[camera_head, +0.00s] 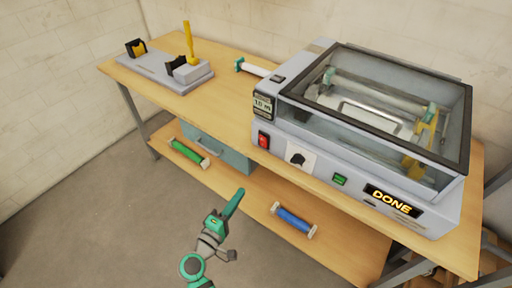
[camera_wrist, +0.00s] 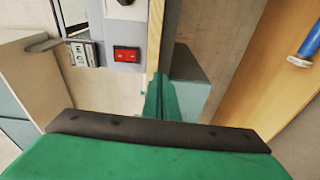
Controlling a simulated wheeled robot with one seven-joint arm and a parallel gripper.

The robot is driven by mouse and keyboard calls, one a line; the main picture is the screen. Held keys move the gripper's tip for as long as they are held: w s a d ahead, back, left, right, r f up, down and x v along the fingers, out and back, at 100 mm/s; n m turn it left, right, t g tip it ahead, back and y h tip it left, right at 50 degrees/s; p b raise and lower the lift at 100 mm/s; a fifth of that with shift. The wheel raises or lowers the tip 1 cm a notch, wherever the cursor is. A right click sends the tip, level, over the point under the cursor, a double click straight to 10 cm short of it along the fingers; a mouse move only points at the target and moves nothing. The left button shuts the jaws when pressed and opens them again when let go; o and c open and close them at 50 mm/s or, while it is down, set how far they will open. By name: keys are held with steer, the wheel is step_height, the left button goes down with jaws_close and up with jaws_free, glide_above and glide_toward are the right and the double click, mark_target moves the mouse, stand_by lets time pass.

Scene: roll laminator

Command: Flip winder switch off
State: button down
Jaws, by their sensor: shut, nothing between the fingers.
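The laminator (camera_head: 350,165) stands on the right of the bench with its clear lid down. On its front, a red rocker switch (camera_head: 263,140) sits below a small display reading 10 m (camera_head: 262,104); the red switch also shows in the wrist view (camera_wrist: 127,54). A black knob (camera_head: 297,158) and a green button (camera_head: 340,180) are farther right. Which control is the winder switch I cannot tell. My gripper (camera_head: 239,193) is shut and empty, in front of the bench, apart from the laminator. Its green fingers show in the wrist view (camera_wrist: 160,98).
A grey stand with a yellow lever (camera_head: 190,45) is at the bench's far left. A lit DONE sign (camera_head: 391,200) is on the laminator. Green (camera_head: 188,151) and blue (camera_head: 294,219) rolls lie on the lower shelf beside a grey-green box (camera_head: 236,157). Floor at left is clear.

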mark_target(262, 140)
step_height(262, 140, up, 8)
steer(key=w+a+m+h, duration=0.1)
steer(key=w+a+h, duration=0.1)
steer(key=h, duration=0.1)
steer(key=shift+w+f, duration=0.1)
steer(key=x, duration=1.3)
steer(key=shift+w+d+r, duration=0.2)
steer(key=shift+w+d, duration=0.05)
steer(key=shift+w, duration=0.05)
